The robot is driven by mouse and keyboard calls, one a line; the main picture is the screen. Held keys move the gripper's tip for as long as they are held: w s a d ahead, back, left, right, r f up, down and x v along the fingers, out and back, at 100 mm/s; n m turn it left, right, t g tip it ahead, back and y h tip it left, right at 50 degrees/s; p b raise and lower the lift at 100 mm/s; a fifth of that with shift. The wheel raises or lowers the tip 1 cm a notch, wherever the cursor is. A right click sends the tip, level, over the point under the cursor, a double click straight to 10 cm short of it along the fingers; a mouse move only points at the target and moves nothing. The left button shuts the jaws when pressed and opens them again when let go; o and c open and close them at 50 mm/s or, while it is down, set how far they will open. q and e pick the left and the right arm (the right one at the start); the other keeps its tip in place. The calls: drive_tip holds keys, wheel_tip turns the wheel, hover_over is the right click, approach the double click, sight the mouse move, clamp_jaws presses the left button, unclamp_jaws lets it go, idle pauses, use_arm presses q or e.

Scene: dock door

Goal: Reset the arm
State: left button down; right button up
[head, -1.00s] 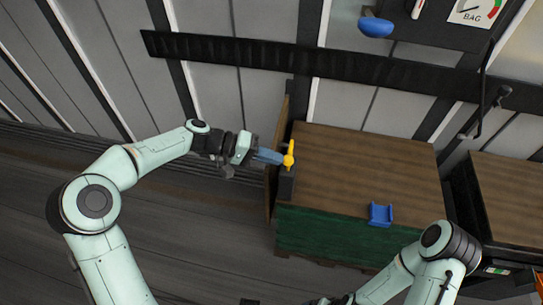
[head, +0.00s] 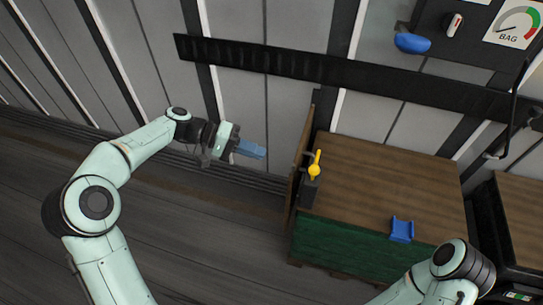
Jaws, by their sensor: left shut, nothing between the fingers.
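My left gripper (head: 258,151), with blue fingers, is shut and empty in the head view. It hangs in free space to the left of the wooden crate (head: 385,180). A yellow handle (head: 315,165) stands on a dark block at the crate's left edge, apart from the gripper tips. My right arm comes in at the bottom right.
A dark rail (head: 300,65) runs along the wall. A panel with a blue knob (head: 412,43) and a gauge (head: 514,27) is at the upper right. The floor at left is clear.

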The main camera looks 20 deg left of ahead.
use_arm(q)
drive_tip(key=shift+a+r, duration=0.25)
drive_tip(key=shift+a, duration=0.4)
